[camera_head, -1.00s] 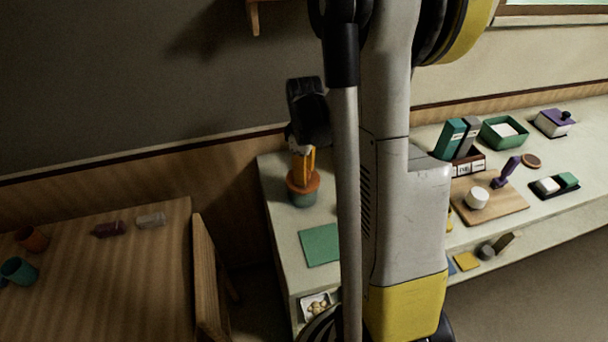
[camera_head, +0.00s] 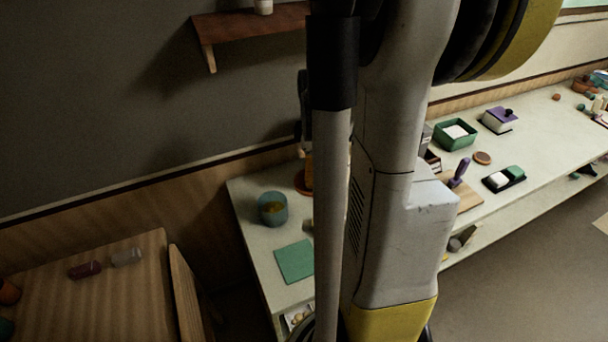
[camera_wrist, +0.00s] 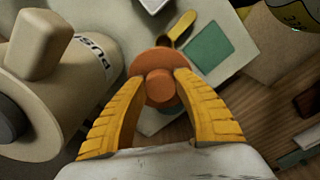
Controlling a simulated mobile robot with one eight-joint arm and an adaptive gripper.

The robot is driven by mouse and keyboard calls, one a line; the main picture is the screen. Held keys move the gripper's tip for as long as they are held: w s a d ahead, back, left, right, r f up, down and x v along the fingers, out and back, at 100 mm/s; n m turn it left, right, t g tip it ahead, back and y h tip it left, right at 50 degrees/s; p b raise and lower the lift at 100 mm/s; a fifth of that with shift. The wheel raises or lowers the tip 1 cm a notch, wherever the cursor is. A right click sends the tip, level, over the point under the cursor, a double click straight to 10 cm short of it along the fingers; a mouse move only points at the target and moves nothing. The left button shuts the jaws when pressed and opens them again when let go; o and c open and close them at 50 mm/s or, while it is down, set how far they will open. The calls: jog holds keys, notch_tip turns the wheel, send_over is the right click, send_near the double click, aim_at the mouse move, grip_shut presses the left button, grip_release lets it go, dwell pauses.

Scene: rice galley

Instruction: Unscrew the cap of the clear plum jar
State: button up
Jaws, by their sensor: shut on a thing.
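The clear jar (camera_head: 272,209) stands upright on the left end of the counter. It has a bluish see-through wall, something yellow inside, and an open top. My gripper (camera_wrist: 159,86) is shut on the knob of the orange cap (camera_wrist: 149,61), with a yellow finger on each side. In the head view the cap (camera_head: 301,183) is off the jar, to its right and held up near the wall. My column hides part of the cap and most of the gripper there. The jar is not clearly seen in the wrist view.
A green mat (camera_head: 294,261) lies in front of the jar. A wooden table (camera_head: 130,285) with small items and a chair back (camera_head: 190,300) stand at left. A green box (camera_head: 455,135), a purple-lidded box (camera_head: 498,120) and other items fill the right counter. A shelf (camera_head: 250,25) hangs above.

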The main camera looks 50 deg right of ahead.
jog(key=shift+r, duration=0.15)
jog(key=shift+r+p, duration=2)
jog(key=shift+r, duration=0.45)
